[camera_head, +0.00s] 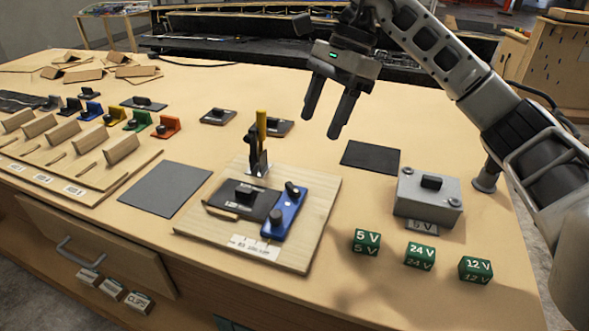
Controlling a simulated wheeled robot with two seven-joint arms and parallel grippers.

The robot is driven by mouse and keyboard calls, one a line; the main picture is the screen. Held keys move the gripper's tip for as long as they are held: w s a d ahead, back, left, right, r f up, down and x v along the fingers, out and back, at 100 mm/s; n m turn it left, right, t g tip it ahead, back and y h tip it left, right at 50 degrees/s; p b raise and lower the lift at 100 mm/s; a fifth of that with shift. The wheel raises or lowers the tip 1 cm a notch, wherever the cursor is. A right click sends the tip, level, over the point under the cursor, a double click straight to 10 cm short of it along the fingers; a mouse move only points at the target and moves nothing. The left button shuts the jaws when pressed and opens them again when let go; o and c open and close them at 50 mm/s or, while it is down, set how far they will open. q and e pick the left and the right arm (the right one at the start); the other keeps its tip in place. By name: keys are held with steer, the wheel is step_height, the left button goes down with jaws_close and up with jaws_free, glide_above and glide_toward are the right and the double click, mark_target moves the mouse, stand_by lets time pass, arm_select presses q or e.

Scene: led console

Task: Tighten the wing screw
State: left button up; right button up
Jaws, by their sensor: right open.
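A light wooden board (316,205) lies near the table's front edge. On it are a black plate (262,203) with a raised black block, and a blue piece (290,215) with a dark knob-like part (275,217) at its near end and another dark part (293,190) at its far end. I cannot tell which of these is the wing screw. A clamp with an upright yellow handle (261,126) stands at the board's far edge. My right gripper (322,125) is open and empty, fingers pointing down, above and beyond the board. My left gripper is out of view.
A grey box (428,199) with a black top part stands right of the board. Green 5 V (366,241), 24 V (420,256) and 12 V (475,270) blocks sit in front of it. A grey mat (165,189) and a dark mat (370,157) lie flat. Several coloured clips stand at left.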

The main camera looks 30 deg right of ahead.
mark_target(294, 186)
steer(key=p+x, duration=0.1)
steer(key=x, duration=1)
steer(key=shift+w+a+f+p, duration=0.15)
steer(key=shift+p, duration=0.15)
steer(key=shift+a+f, duration=0.15)
steer(key=shift+f, duration=0.25)
steer(key=c, duration=1)
